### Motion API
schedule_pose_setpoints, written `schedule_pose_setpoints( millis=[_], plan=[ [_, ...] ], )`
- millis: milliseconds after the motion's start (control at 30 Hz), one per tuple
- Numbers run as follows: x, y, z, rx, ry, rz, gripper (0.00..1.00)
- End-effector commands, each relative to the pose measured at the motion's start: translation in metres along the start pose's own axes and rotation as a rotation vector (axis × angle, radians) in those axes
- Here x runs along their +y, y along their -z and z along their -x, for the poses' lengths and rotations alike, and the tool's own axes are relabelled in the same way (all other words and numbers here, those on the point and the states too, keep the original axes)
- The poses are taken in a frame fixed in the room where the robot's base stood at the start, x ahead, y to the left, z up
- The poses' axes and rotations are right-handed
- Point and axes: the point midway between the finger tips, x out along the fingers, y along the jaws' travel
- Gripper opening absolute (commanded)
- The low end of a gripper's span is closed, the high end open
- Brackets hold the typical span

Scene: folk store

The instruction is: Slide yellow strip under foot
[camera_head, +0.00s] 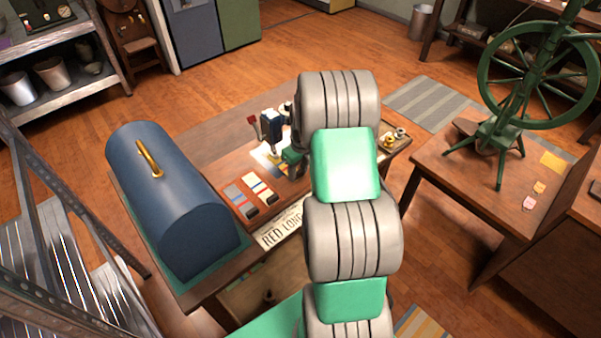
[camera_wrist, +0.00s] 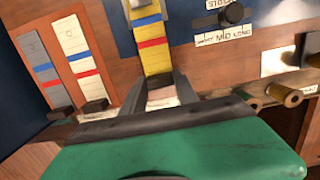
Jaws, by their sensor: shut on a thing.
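The yellow strip (camera_wrist: 150,61), with one blue and one red band, shows in the wrist view with its near dark end between the fingers of my gripper (camera_wrist: 161,92). My gripper is shut on that end, low over the wooden board. The strip's far end reaches a grey metal part (camera_wrist: 138,4) at the top edge, perhaps the foot. I cannot tell whether the strip lies under it. In the head view my gripper (camera_head: 291,160) is beside a dark blue upright device (camera_head: 271,127); my arm hides part of the strip.
A grey strip (camera_wrist: 40,68) and a white strip (camera_wrist: 73,54) lie left of the yellow one. A knob (camera_wrist: 232,14) and brass spools (camera_wrist: 287,95) are at right. A large blue domed case (camera_head: 170,195) stands left on the table. A green wheel machine (camera_head: 535,75) stands right.

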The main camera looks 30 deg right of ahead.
Motion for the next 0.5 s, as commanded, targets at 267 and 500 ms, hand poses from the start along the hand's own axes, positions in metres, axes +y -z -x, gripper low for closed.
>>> schedule_pose_setpoints(
  millis=[267,500],
  plan=[
    [0.0001,0.0001,-0.0013,0.0,0.0,0.0,0.1],
    [0.0001,0.0,-0.0018,0.0,0.0,0.0,0.37]
  ],
)
